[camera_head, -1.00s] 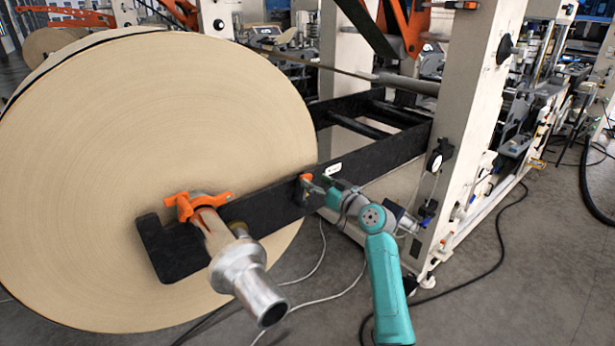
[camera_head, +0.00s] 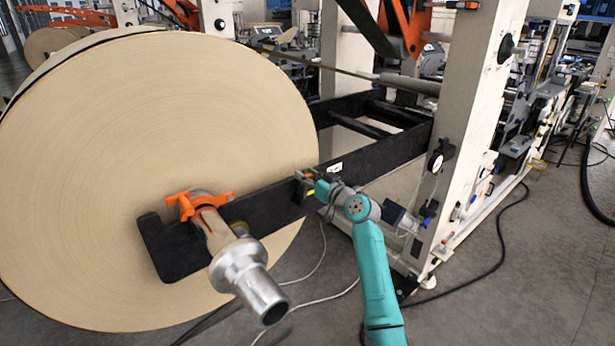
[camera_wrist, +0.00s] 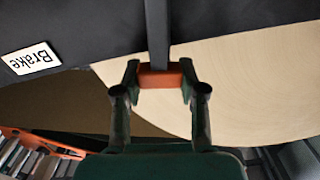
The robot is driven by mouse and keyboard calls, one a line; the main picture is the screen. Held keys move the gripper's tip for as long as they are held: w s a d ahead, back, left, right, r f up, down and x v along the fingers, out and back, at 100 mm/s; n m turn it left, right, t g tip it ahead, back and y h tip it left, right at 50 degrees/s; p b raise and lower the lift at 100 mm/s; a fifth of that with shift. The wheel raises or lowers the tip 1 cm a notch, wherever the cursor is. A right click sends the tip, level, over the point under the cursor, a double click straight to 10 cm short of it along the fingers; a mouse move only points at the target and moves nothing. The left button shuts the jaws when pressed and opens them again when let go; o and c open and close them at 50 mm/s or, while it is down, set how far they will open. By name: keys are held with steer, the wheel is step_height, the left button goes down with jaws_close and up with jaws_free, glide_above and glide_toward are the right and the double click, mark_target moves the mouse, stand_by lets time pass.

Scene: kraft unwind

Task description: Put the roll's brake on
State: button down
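The large kraft paper roll (camera_head: 120,120) hangs at the left on a shaft held by a black arm beam (camera_head: 270,207). A brake lever with an orange end (camera_wrist: 160,78) and a dark stem shows in the wrist view. A white "Brake" label (camera_wrist: 30,60) is on the dark beam beside it. My gripper (camera_wrist: 160,80) has one finger on each side of the orange end, with no clear gap.
An orange clamp (camera_head: 197,203) and a metal shaft end (camera_head: 250,280) stick out at the roll's centre. A cream machine post (camera_head: 470,140) stands right of my arm. Cables lie on the grey floor (camera_head: 500,300), which is otherwise open in front.

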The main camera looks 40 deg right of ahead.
steer(key=shift+d, duration=0.15)
steer(key=d+f+m, duration=0.7)
steer(key=f+m, duration=0.2)
steer(key=m, duration=0.7)
steer(key=shift+w+d+f, duration=0.15)
steer(key=shift+d+f, duration=0.25)
steer(key=shift+f, duration=0.1)
stand_by(0.4)
steer(key=c, duration=0.6)
jaws_free()
steer(key=shift+c, duration=0.2)
steer(key=s, duration=1.2)
steer(key=shift+d, duration=0.2)
